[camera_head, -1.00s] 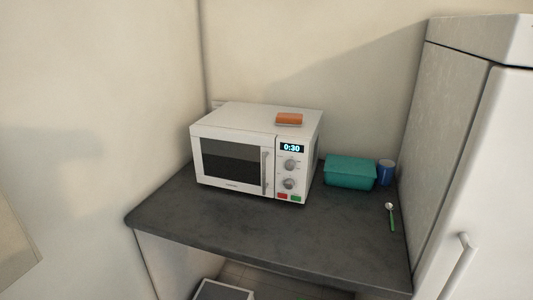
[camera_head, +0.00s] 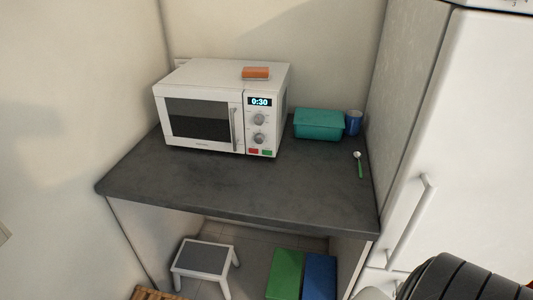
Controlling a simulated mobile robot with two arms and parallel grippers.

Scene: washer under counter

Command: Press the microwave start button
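The white microwave (camera_head: 203,115) stands on the dark counter with its door shut. Its display (camera_head: 260,101) reads 0:30, above two round knobs. A green button (camera_head: 267,153) sits at the bottom right of the control panel, beside a red button (camera_head: 253,151). Which one is labelled start is too small to read. A dark ribbed part of my own arm shows at the lower right corner. Neither of my grippers is in view.
An orange sponge (camera_head: 256,72) lies on the microwave. A teal container (camera_head: 318,123), blue cup (camera_head: 353,122) and green-handled spoon (camera_head: 359,165) are on the counter (camera_head: 230,190). The fridge (camera_head: 450,140) stands at right. A stool (camera_head: 205,259) is below. The counter front is clear.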

